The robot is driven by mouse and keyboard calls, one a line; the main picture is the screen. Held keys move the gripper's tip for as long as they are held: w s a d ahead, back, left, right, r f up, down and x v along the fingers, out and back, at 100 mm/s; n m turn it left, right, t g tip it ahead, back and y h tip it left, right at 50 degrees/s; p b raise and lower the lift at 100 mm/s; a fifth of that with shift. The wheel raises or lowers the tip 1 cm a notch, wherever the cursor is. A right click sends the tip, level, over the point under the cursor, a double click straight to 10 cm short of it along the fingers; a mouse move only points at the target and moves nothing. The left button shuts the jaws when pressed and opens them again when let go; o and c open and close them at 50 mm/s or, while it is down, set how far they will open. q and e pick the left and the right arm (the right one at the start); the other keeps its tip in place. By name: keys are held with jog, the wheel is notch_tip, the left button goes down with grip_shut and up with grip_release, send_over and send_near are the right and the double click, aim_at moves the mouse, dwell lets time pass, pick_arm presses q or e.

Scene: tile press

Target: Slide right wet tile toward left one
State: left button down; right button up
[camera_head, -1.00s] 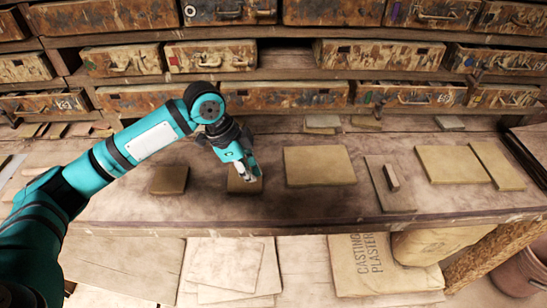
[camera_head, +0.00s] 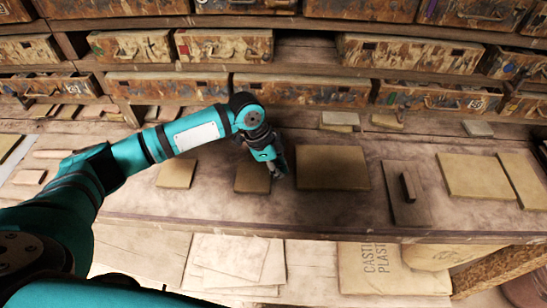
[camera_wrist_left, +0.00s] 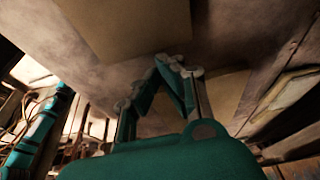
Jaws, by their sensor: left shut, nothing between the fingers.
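Two small square brown tiles lie flat on the workbench in the head view. The left wet tile (camera_head: 177,173) is clear of my arm. The right wet tile (camera_head: 252,177) lies apart from it, with a strip of bare bench between them. My left gripper (camera_head: 279,174) is shut and empty, pointing down at the right tile's right edge. I cannot tell whether it touches the tile. In the left wrist view the closed fingertips (camera_wrist_left: 180,65) show near flat tan pieces; I cannot tell which tiles these are. My right gripper is out of view.
A larger brown slab (camera_head: 333,167) lies just right of my left gripper. Farther right are a board (camera_head: 409,211) with a small dark block (camera_head: 407,187) and a pale slab (camera_head: 476,176). Drawers (camera_head: 225,45) line the back. The bench front edge (camera_head: 300,231) is nearby.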

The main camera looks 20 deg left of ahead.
aim_at(239, 174)
pick_arm(q)
jog(key=shift+d+f, duration=0.1)
jog(key=shift+f, duration=0.25)
jog(key=shift+a, duration=0.2)
jog(key=s+a+p, duration=0.1)
jog(key=a, duration=0.2)
jog(key=s+a+p, duration=0.1)
jog(key=a, duration=0.3)
jog(key=s+a+p, duration=0.1)
jog(key=a, duration=0.2)
jog(key=shift+s+a, duration=0.15)
jog(key=shift+a, duration=0.35)
jog(key=shift+d, duration=0.1)
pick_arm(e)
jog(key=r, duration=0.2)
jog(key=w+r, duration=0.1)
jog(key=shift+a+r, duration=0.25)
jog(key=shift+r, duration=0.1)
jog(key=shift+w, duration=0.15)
pick_arm(q)
jog(key=shift+r+p, duration=0.1)
jog(key=shift+p, duration=0.25)
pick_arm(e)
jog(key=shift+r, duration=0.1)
